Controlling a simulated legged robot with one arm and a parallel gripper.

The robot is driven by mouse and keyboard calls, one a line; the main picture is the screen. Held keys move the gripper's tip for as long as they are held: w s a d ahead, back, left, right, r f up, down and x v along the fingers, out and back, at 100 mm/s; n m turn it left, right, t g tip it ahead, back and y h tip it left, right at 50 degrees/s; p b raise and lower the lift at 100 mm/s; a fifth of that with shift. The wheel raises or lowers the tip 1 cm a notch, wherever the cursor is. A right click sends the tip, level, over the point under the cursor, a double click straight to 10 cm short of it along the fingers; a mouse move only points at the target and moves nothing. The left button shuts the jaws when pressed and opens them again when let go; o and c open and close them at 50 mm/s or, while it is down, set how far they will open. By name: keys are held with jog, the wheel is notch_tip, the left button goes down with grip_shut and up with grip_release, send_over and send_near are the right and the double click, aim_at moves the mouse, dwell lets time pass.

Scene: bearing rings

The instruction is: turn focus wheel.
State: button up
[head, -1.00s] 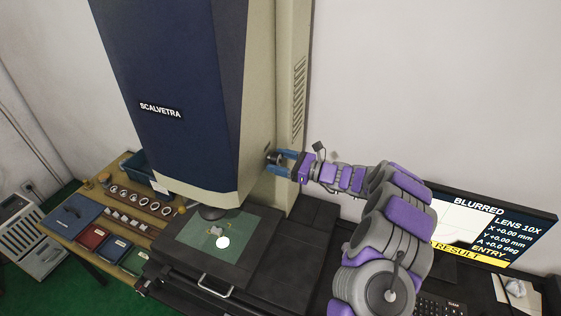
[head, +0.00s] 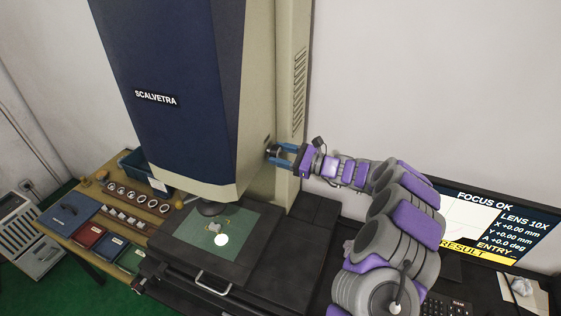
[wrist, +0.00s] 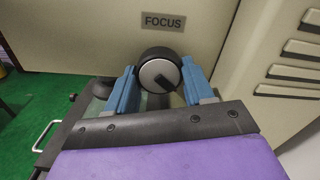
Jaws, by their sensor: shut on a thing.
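The focus wheel (wrist: 159,72) is a black round knob with a grey face and a dark pointer mark, under a "FOCUS" label (wrist: 164,22) on the machine's side. My gripper (wrist: 160,88) has its blue fingers on both sides of the wheel, shut on it. In the head view my gripper (head: 281,154) reaches the right side of the tall blue and cream SCALVETRA machine (head: 180,100); the wheel is mostly hidden there. The screen (head: 480,225) at right reads "FOCUS OK", "LENS 10X" and zero offsets.
A glass stage (head: 240,222) with a bright spot and a small grey part lies under the lens. A wooden table (head: 105,213) at left holds several rings, coloured trays and a teal bin (head: 133,163). A keyboard (head: 445,305) lies below the screen.

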jog(key=shift+n+b, duration=0.4)
jog(key=shift+n, duration=0.1)
jog(key=o, duration=1)
jog(key=shift+d, duration=0.1)
jog(key=shift+o, duration=0.2)
jog(key=shift+d, duration=0.1)
jog(key=v, duration=1.7)
jog(key=shift+d+f, duration=0.15)
